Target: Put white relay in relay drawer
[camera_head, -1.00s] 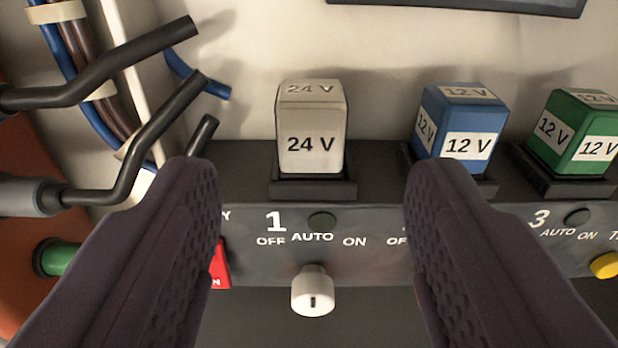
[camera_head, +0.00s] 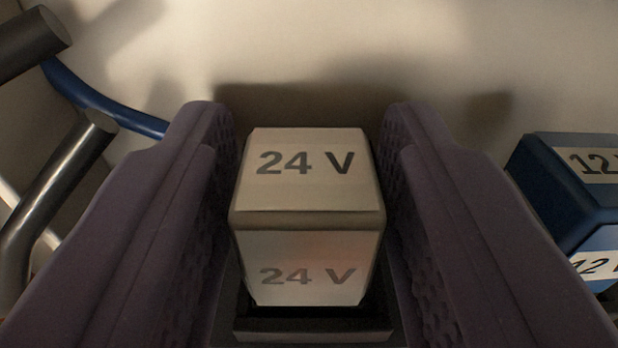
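The white relay (camera_head: 306,175), a block marked "24 V" on its top and front, sits upright in its black socket (camera_head: 312,328). My gripper (camera_head: 310,150) has one dark purple finger on each side of it. A narrow gap shows at the relay's left side, and the right finger is very close to its right side; the fingers do not look closed on it. The relay drawer is not in view.
A blue relay (camera_head: 575,195) marked "12 V" stands to the right, just beyond my right finger. Dark rods (camera_head: 55,190) and a blue cable (camera_head: 105,108) are at the left. A pale wall (camera_head: 400,50) is close behind the relay.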

